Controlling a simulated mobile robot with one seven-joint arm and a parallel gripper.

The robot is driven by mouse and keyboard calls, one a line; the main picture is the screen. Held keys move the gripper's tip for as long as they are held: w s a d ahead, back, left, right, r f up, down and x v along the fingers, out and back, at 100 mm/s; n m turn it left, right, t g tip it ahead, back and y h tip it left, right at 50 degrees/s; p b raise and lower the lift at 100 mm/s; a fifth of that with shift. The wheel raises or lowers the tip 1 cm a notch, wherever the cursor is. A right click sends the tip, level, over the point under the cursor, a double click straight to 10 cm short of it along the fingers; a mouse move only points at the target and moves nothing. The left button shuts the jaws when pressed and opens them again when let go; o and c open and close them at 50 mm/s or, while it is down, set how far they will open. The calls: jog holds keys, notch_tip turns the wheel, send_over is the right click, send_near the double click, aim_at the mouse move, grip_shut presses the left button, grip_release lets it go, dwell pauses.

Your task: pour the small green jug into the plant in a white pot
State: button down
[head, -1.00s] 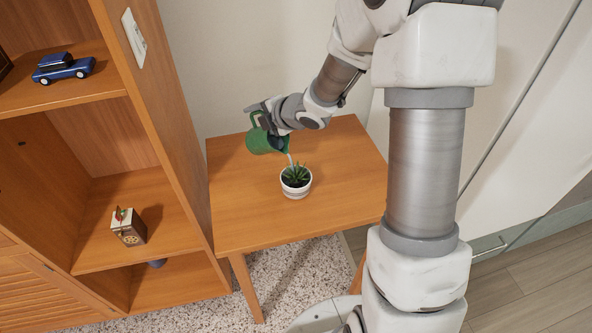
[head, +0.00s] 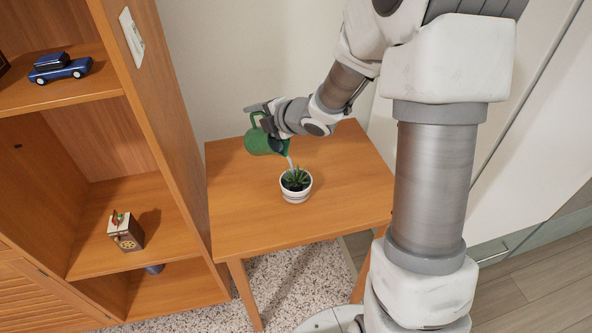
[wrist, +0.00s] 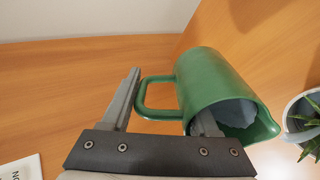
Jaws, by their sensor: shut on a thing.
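The small green jug (head: 257,143) is tilted above the wooden table, its spout to the lower right. A thin pale stream runs from the spout down to the plant (head: 297,178) in the white pot (head: 296,197), which stands upright on the table. My gripper (head: 270,116) is shut on the jug. In the wrist view my gripper (wrist: 165,100) has one finger by the handle and the other at the jug's mouth. The jug (wrist: 215,85) shows pale grey contents inside its mouth; the pot (wrist: 296,110) is partly visible at the right edge.
The table (head: 240,215) is otherwise bare around the pot. A wooden shelf unit (head: 165,130) stands close on the left, holding a blue toy car (head: 60,67) and a small box (head: 125,232). A wall is behind the table.

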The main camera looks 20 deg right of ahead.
aim_at(252, 129)
jog(key=shift+s+r+t+b, duration=0.1)
jog(key=shift+r+t+b, duration=0.25)
jog(key=shift+b, duration=0.25)
jog(key=shift+r+p, duration=0.15)
jog(key=shift+p, duration=0.5)
jog(key=shift+w+a+g+p, duration=0.2)
jog(key=shift+g+p, duration=0.45)
jog(key=shift+p, duration=0.55)
jog(key=f+g+p, duration=0.1)
jog(key=p, duration=0.1)
jog(key=w+f+g+h+p, duration=0.1)
jog(key=p, duration=0.2)
jog(key=f+p, duration=0.1)
jog(key=p, duration=0.2)
jog(key=shift+w+a+f+g+h, duration=0.15)
jog(key=shift+a+f+g+h, duration=0.15)
jog(key=shift+g+h, duration=0.1)
jog(key=shift+w+f, duration=0.1)
jog(key=shift+f, duration=0.5)
jog(key=shift+p, duration=0.65)
jog(key=shift+w+a+p, duration=0.1)
jog(key=shift+w+p, duration=0.05)
jog(key=shift+p, duration=0.25)
jog(key=shift+w+a+f+g+h+p, duration=0.15)
jog(key=shift+f+g+h+p, duration=0.2)
jog(key=shift+p, duration=0.35)
jog(key=p, duration=0.3)
jog(key=shift+w+g, duration=0.2)
jog(key=shift+g, duration=0.15)
